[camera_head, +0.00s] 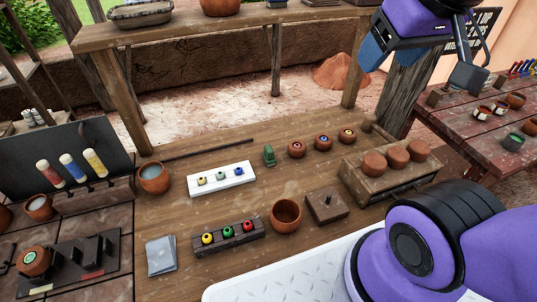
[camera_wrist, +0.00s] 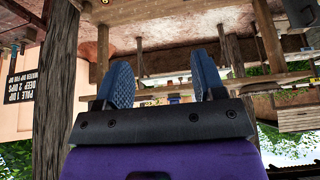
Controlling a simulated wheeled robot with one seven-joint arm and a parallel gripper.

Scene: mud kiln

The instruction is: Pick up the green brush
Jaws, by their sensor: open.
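A small dark green object (camera_head: 269,155), which looks like the green brush, stands on the wooden table (camera_head: 185,215) in the head view. It is between the white block of small pots and the row of small clay pots; its bristles are too small to make out. My gripper (camera_wrist: 165,80) is open and empty in the wrist view, its two blue fingers apart. In the head view my gripper (camera_head: 418,66) is high at the upper right, well away from the green object. The wrist view does not show the green object.
Around it are a white block (camera_head: 221,180), a brown bowl (camera_head: 286,215), a dark block with coloured pots (camera_head: 228,237) and a wooden box with clay pots (camera_head: 385,178). A thin dark rod (camera_head: 210,149) lies behind. A wooden shelf (camera_head: 215,24) and post (camera_head: 405,90) rise at the back.

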